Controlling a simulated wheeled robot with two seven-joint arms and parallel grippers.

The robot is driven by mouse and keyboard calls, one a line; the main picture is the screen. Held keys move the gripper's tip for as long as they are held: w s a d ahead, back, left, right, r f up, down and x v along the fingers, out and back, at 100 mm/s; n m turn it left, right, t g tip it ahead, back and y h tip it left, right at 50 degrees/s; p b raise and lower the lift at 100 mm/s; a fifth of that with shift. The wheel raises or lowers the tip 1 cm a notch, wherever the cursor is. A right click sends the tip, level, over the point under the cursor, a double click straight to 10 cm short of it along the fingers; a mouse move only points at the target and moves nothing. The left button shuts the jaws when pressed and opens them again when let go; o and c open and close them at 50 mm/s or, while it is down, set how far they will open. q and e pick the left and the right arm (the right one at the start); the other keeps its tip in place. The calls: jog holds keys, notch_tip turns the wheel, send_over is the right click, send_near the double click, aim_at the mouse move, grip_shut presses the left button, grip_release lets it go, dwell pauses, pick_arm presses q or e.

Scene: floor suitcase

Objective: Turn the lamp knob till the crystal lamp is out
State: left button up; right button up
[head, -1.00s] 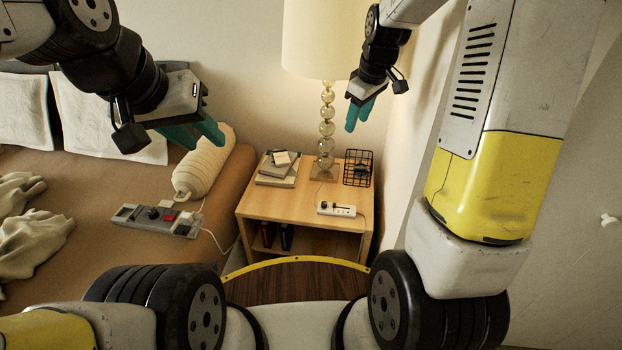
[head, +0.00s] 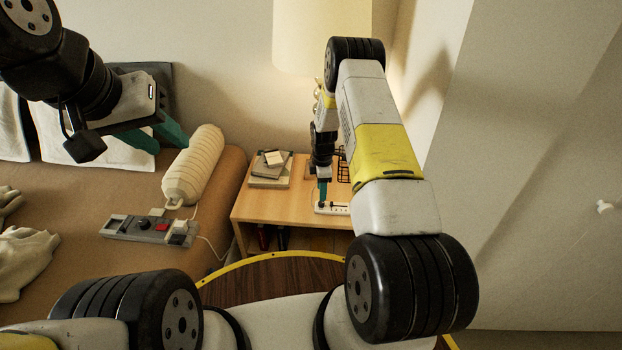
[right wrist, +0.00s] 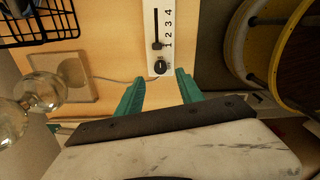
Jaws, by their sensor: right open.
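The crystal lamp stands on the nightstand, with a cream shade (head: 322,38) and a stem of glass balls (right wrist: 42,95) on a square base. The shade looks warm and bright; I cannot tell surely whether it is lit. A white control strip (head: 338,209) lies on the nightstand. In the right wrist view the black round lamp knob (right wrist: 161,67) sits at its end, below a slider (right wrist: 157,43) marked 1 to 4. My right gripper (right wrist: 158,82) is open, pointing down, its fingertips on either side of the knob. My left gripper (head: 167,139) is open and empty above the bed.
On the nightstand (head: 262,207) are stacked books (head: 270,170) and a black wire basket (right wrist: 45,20) close to the strip. A grey control box (head: 150,229) and a ribbed white cylinder (head: 195,165) lie on the bed. The wall is close on the right.

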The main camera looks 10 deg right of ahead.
aim_at(321, 204)
notch_tip(321, 204, down, 6)
jog(key=shift+r, duration=0.1)
grip_shut()
